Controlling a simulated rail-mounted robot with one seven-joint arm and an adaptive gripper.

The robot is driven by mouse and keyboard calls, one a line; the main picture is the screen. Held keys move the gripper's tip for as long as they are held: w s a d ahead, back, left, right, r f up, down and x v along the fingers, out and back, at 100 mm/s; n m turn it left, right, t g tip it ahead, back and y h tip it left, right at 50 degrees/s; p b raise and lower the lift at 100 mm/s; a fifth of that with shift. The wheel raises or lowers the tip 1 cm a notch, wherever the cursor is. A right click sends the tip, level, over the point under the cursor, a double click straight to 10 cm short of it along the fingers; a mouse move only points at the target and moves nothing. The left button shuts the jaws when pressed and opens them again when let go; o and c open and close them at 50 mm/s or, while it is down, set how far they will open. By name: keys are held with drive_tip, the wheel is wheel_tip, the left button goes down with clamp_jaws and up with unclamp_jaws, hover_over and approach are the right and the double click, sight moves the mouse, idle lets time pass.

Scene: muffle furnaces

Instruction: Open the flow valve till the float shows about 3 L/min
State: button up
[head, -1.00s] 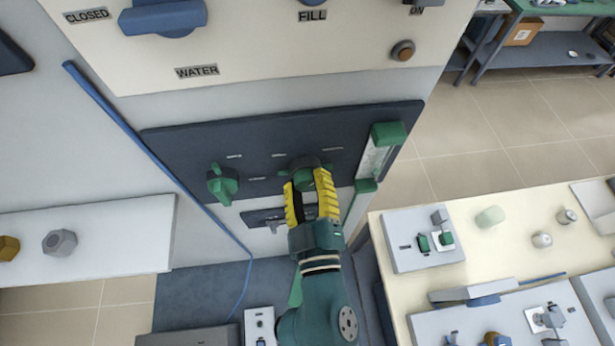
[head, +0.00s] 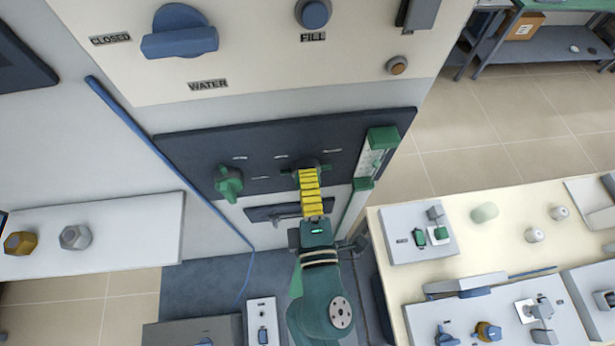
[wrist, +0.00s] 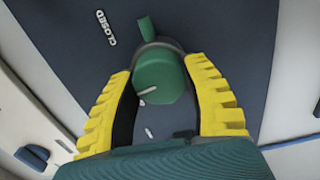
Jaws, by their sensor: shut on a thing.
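The green round valve knob (wrist: 158,78) is on the dark panel (head: 270,155), with a white mark on its face. My gripper (head: 308,173) is shut on this knob, one yellow finger on each side in the wrist view. In the head view the fingers hide most of the knob and appear edge-on, one behind the other. The flow meter (head: 372,160) is a pale upright tube with green end blocks, right of the knob. Its float and scale are too small to read. A "CLOSED" label (wrist: 106,28) shows beside the knob in the wrist view.
A second green valve (head: 228,182) is left on the same panel. Above are a blue WATER handle (head: 180,35) and a FILL button (head: 314,14). A blue tube (head: 165,155) runs down the left. A cream table (head: 490,245) with devices stands at right.

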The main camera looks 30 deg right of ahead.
drive_tip(key=shift+n, duration=0.6)
drive_tip(key=shift+f, duration=0.1)
drive_tip(key=o, duration=1.2)
drive_tip(key=v, duration=1.2)
